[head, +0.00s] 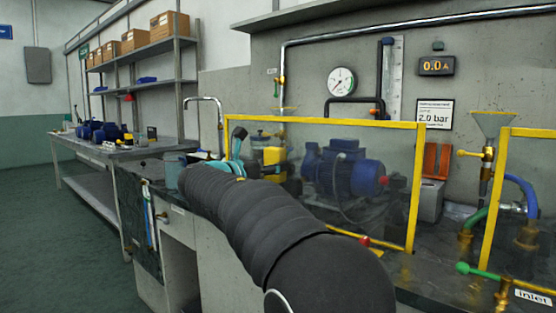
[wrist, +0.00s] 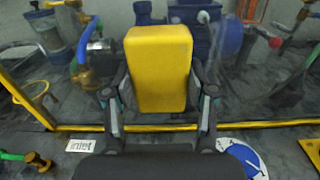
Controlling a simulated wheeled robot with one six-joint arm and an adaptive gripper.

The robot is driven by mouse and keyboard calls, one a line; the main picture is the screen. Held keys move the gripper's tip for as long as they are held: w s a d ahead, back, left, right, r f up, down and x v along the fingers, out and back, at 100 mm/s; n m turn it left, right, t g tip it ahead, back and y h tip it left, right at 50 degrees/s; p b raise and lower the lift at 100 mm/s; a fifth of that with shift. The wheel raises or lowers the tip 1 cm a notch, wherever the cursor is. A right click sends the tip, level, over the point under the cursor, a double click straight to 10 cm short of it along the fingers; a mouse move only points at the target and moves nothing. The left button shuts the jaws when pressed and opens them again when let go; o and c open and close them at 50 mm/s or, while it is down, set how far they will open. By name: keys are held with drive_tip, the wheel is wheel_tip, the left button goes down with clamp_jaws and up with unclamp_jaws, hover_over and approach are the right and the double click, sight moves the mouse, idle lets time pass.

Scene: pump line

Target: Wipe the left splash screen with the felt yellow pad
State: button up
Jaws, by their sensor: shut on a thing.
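The left splash screen (head: 400,190) is a clear panel in a yellow frame, standing upright on the counter before a blue pump. In the wrist view the see-through panel fills the background, with its yellow lower bar (wrist: 260,125) running across. My gripper (wrist: 158,95) is shut on the felt yellow pad (wrist: 158,68), one finger on each side. The pad's broad face shows towards the wrist camera. In the head view my gripper (head: 238,155) is by the left part of the screen, partly behind my arm. I cannot tell whether the pad touches the panel.
A blue pump (head: 345,168) stands behind the screen. A second yellow-framed screen (head: 530,190) is at the right, with a brass funnel (head: 492,124) and valves between them. An inlet label (wrist: 80,145) and a round blue-white sign (wrist: 241,160) show in the wrist view. A tap (head: 208,100) rises at the left.

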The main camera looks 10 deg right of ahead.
sight(277, 154)
drive_tip(key=shift+w+r+p, duration=0.15)
drive_tip(key=shift+r+p, duration=1.3)
drive_tip(key=shift+s+d+f+b, duration=0.1)
drive_tip(key=shift+s+d+b, duration=0.4)
drive_tip(key=shift+s+d, duration=0.3)
drive_tip(key=shift+s+d+b, duration=0.2)
drive_tip(key=shift+s+d, duration=0.25)
drive_tip(key=shift+s, duration=0.3)
drive_tip(key=shift+s+d+b, duration=0.25)
drive_tip(key=shift+s+d, duration=0.15)
drive_tip(key=shift+s, duration=0.4)
drive_tip(key=shift+s+d+b, duration=0.2)
drive_tip(key=shift+s+d, duration=0.25)
drive_tip(key=shift+s, duration=0.3)
drive_tip(key=shift+d+p, duration=0.1)
drive_tip(key=shift+p, duration=0.2)
drive_tip(key=shift+w+a+r+p, duration=0.1)
drive_tip(key=shift+w+a+p, duration=0.35)
drive_tip(key=shift+w+p, duration=0.3)
drive_tip(key=shift+w+a+r+p, duration=0.1)
drive_tip(key=shift+w+a+p, duration=0.4)
drive_tip(key=shift+w+p, duration=0.2)
drive_tip(key=shift+w+a+p, duration=0.45)
drive_tip(key=shift+w+p, duration=0.25)
drive_tip(key=shift+w, duration=0.05)
drive_tip(key=shift+c, duration=0.4)
drive_tip(key=shift+w+a+f+p, duration=0.2)
drive_tip(key=shift+w+a+p, duration=0.2)
drive_tip(key=shift+w+a, duration=0.45)
drive_tip(key=shift+d, duration=0.15)
